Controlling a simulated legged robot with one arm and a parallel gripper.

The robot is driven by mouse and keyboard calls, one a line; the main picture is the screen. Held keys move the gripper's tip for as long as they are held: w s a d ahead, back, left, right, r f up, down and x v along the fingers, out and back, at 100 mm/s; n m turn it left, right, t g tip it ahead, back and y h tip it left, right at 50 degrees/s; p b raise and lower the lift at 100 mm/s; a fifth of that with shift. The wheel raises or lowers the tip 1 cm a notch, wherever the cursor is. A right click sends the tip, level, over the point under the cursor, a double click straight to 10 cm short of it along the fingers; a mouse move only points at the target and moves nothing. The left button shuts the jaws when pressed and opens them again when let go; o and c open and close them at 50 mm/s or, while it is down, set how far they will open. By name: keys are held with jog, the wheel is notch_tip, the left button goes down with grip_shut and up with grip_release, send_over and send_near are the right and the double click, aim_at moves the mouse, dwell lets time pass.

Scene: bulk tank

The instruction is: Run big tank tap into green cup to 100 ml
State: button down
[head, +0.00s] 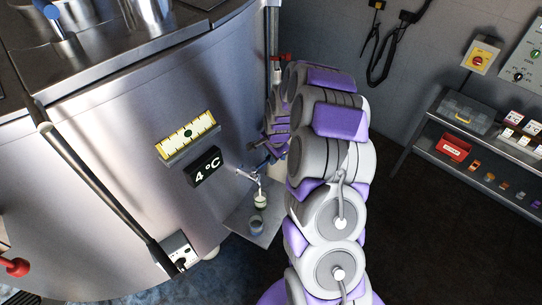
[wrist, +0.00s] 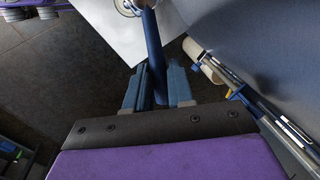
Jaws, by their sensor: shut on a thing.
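The big tank (head: 110,130) fills the left of the head view. Its small tap (head: 248,174) sticks out low on the wall. My gripper (head: 271,153) is beside the tap, partly hidden by my arm. In the wrist view my gripper (wrist: 158,88) is shut on a blue handle (wrist: 152,45), with a finger on each side. A round rim (wrist: 128,5) is cut off at the top edge.
A metal shelf (head: 238,217) juts out below the tap, with a grey-blue cup-like shape (head: 257,227) in front of the green cup. A rack with a red box (head: 454,148) stands right.

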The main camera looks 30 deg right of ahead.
jog(key=shift+w, duration=0.1)
jog(key=shift+w+a+n+y+b, duration=0.25)
jog(key=shift+w+n, duration=0.45)
jog(key=shift+n, duration=0.55)
jog(key=shift+w+a+n+y+b, duration=0.15)
jog(key=shift+w+a+n+y, duration=0.15)
jog(key=shift+w+n, duration=0.65)
jog(key=shift+s+n, duration=0.3)
jog(key=c, duration=1)
grip_release()
jog(key=shift+a, duration=0.1)
jog(key=shift+o, duration=0.2)
jog(key=v, duration=1.7)
jog(key=shift+w+r, duration=0.25)
jog(key=shift+w, duration=0.05)
